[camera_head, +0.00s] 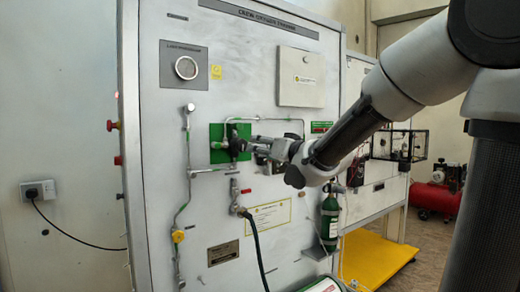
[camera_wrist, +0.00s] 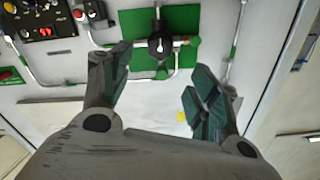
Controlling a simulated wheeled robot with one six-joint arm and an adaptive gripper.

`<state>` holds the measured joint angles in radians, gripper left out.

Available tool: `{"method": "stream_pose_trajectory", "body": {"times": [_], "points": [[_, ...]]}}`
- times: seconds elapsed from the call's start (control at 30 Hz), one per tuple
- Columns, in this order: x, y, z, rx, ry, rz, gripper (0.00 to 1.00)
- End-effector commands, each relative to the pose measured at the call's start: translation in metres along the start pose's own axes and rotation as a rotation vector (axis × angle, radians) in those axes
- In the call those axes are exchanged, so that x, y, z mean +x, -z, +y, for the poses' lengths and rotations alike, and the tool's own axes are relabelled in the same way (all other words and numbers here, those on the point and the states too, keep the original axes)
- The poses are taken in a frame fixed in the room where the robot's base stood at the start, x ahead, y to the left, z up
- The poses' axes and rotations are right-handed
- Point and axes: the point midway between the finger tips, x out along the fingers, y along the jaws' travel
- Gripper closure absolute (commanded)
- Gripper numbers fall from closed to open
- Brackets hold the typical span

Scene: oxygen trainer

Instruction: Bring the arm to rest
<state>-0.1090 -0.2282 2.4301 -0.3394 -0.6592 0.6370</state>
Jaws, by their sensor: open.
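My arm reaches in from the right in the camera_head view, and my gripper (camera_head: 258,150) is in front of the white trainer panel (camera_head: 215,90), close to a green plate (camera_head: 216,133). In the camera_wrist view my gripper (camera_wrist: 160,68) has its two fingers spread wide with nothing between them. A black knob (camera_wrist: 160,42) on the green plate (camera_wrist: 184,16) shows beyond the fingertips, roughly in line with the gap. The fingers appear clear of the knob, but the exact distance cannot be told.
A round gauge (camera_head: 187,68) and a grey box (camera_head: 301,78) are on the panel. Pipes, a black hose (camera_head: 257,250) and a green cylinder (camera_head: 329,220) are lower down. A yellow platform (camera_head: 375,262) and a red compressor (camera_head: 435,197) stand at right.

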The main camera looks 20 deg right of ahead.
Motion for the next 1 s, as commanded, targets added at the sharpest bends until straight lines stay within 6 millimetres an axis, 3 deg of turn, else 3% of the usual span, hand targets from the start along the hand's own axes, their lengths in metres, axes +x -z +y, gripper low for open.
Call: {"method": "stream_pose_trajectory", "body": {"times": [0.37,0.47,0.57,0.67,0.8,1.0], "points": [[0.000,-0.001,0.001,-0.014,-0.002,-0.002,0.39],[-0.001,-0.018,0.014,-0.067,-0.055,-0.075,0.39],[-0.013,-0.059,0.046,-0.133,-0.172,-0.249,0.39],[-0.053,-0.106,0.079,-0.196,-0.304,-0.489,0.39],[-0.145,-0.151,0.103,-0.232,-0.431,-0.827,0.39],[-0.281,-0.181,0.087,-0.182,-0.470,-1.180,0.39]]}}
